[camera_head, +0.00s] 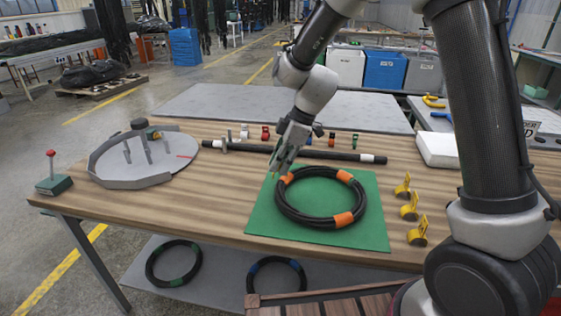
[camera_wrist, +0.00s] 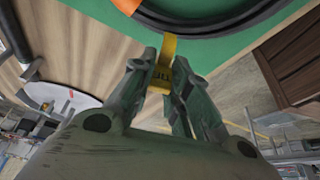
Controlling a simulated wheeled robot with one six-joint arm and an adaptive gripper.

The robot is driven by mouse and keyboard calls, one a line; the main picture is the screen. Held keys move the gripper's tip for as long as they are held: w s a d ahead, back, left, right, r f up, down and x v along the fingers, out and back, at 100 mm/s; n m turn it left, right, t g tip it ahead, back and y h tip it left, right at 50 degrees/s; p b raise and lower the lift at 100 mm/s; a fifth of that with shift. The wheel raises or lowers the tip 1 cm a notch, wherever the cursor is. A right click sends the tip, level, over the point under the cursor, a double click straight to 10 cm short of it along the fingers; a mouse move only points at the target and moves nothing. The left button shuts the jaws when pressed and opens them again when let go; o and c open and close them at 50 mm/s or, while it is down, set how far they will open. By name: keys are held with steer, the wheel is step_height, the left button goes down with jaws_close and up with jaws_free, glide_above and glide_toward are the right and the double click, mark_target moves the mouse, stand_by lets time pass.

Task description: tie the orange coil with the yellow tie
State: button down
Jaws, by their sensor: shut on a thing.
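The orange coil (camera_head: 303,221) is a black hose ring with several orange bands, lying flat on a green mat (camera_head: 376,235). In the wrist view its black edge (camera_wrist: 192,24) and an orange band (camera_wrist: 127,6) show at the top. My gripper (camera_head: 281,171) is over the coil's far-left side, near an orange band. In the wrist view my gripper (camera_wrist: 164,76) is shut on a yellow tie (camera_wrist: 168,50) with dark lettering. The tie's far end reaches the coil's edge in the picture; I cannot tell whether it touches or goes around the hose.
Several yellow pieces (camera_head: 410,210) stand right of the mat. A black bar (camera_head: 318,154) and small coloured items lie behind it. A grey round fixture (camera_head: 130,170) and a red-knobbed box (camera_head: 53,184) are at left. Green-banded (camera_head: 151,267) and blue-banded (camera_head: 251,283) coils lie below.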

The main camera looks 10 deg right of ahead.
mark_target(280, 190)
steer(key=shift+f, duration=0.1)
steer(key=shift+f, duration=1.85)
steer(key=shift+f, duration=0.3)
steer(key=shift+f, duration=0.85)
steer(key=shift+f, duration=0.4)
stand_by(0.4)
